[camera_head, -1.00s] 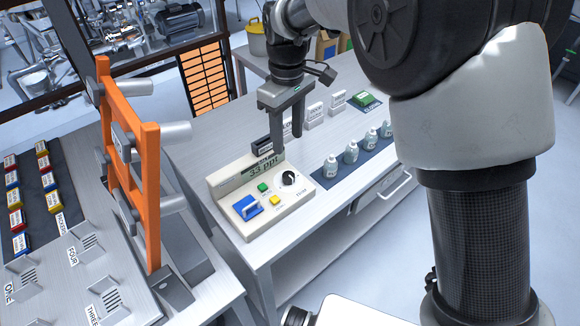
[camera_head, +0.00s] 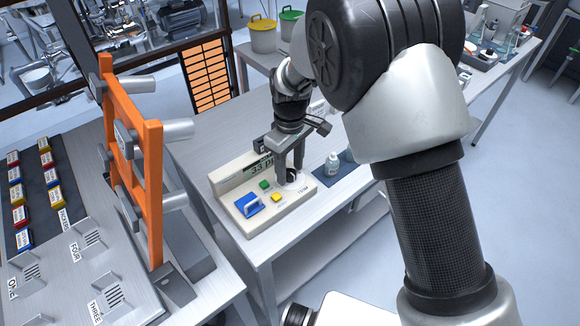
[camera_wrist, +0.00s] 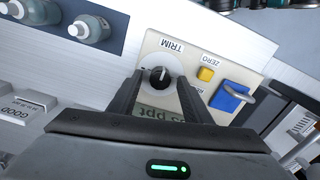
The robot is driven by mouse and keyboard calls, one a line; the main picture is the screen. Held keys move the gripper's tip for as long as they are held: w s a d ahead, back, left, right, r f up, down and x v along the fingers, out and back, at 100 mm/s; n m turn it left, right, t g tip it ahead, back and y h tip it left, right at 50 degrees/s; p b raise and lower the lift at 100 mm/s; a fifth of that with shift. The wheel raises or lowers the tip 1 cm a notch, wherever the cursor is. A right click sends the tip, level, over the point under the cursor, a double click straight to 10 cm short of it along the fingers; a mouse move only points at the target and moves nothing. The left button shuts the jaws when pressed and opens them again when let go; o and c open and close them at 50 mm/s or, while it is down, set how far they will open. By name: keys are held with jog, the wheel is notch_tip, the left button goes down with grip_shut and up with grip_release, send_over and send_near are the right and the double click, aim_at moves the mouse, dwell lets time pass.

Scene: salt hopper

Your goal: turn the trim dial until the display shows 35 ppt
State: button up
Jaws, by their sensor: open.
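The cream control box (camera_head: 240,215) stands on the left part of the bench. Its display (camera_head: 260,167) reads 33 with the unit partly hidden by my gripper; in the wrist view the display (camera_wrist: 160,114) is partly covered. The black trim dial (camera_head: 293,175) is at the right of the box, mostly behind my fingers. In the wrist view the dial (camera_wrist: 159,77) shows whole, with a white pointer mark, under the label TRIM. My gripper (camera_head: 291,180) is open and reaches down at the dial. In the wrist view its fingertips (camera_wrist: 160,78) lie either side of the dial; contact cannot be told.
The box also has a yellow ZERO button (camera_head: 277,197), a green button (camera_head: 265,184) and a blue switch with a handle (camera_head: 247,205). Small bottles (camera_head: 333,163) stand on a dark mat to the right. An orange frame (camera_head: 150,190) stands to the left.

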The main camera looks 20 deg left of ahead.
jog(key=c, duration=1.1)
jog(key=shift+o, duration=0.2)
jog(key=shift+m, duration=0.5)
jog(key=m, duration=0.3)
jog(key=shift+m+b, duration=0.4)
jog(key=shift+m, duration=2.3)
jog(key=o, duration=1.1)
jog(key=shift+c, duration=0.2)
jog(key=shift+r, duration=0.1)
